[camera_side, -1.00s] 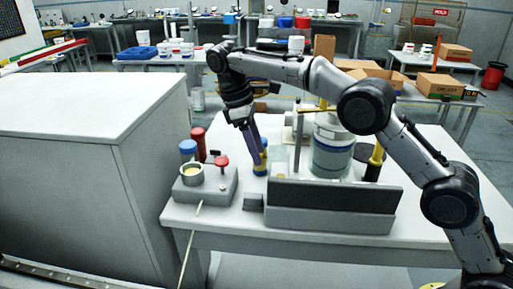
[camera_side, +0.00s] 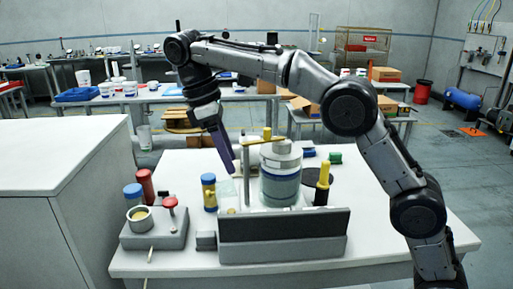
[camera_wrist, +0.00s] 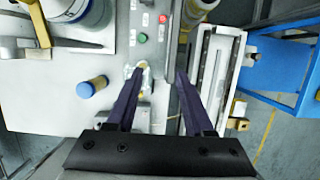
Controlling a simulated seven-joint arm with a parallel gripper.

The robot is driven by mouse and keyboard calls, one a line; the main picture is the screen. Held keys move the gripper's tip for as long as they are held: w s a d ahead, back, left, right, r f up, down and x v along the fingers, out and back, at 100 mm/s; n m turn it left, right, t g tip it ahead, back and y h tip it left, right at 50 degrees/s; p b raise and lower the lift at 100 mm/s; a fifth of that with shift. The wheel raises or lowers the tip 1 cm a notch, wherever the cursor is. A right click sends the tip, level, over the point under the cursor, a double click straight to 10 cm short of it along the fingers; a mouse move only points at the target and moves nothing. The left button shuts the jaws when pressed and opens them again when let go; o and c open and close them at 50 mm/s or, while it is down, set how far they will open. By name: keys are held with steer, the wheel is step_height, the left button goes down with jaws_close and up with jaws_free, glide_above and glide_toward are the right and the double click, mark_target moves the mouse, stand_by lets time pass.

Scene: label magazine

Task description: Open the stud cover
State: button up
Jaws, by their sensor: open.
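My gripper (camera_wrist: 161,74) is open, with two long purple fingers pointing down at the bench and nothing held between them. In the side view my gripper (camera_side: 230,170) is behind and right of a yellow cylinder with a blue cap (camera_side: 209,192). In the wrist view, that blue cap (camera_wrist: 92,86) is left of the fingers. A small yellow-tipped part on a pale, clear-looking piece (camera_wrist: 141,73) lies by the left fingertip; it may be the stud cover, but I cannot tell, nor whether it is open.
A grey block (camera_side: 155,235) carries a brass cup and a red knob (camera_side: 170,202). A large clear jar (camera_side: 281,178) and a dark upright panel (camera_side: 284,237) stand right of it. Green (camera_wrist: 142,38) and red (camera_wrist: 162,19) buttons sit ahead of the fingers.

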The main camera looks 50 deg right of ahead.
steer(key=s+d+r, duration=0.1)
steer(key=s+r, duration=0.2)
steer(key=s, duration=0.3)
steer(key=shift+s+d, duration=0.25)
steer(key=shift+s, duration=0.05)
